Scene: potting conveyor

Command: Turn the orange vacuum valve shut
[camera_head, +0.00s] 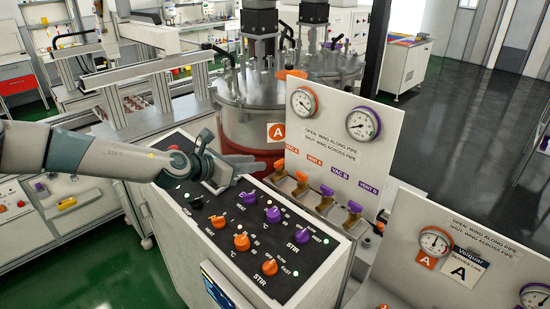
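The orange vacuum valve (279,165), under the "VAC A" label, is the leftmost in a row on the white gauge panel. An orange vent valve (303,176) is beside it, then a purple vacuum valve (327,190) and a purple vent valve (355,207). My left gripper (248,166) reaches in from the left over the black control panel, its fingertips just left of the orange vacuum valve. It appears empty. The gap between its fingers is not clear, and I cannot tell whether it touches the valve. My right gripper is not in view.
The black control panel (295,262) with orange and purple knobs lies under my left gripper. A steel vessel (247,110) marked A stands behind the valves. The gauge panel (335,120) says wing along pipe is open, across is shut. Another gauge board (480,240) stands at front right.

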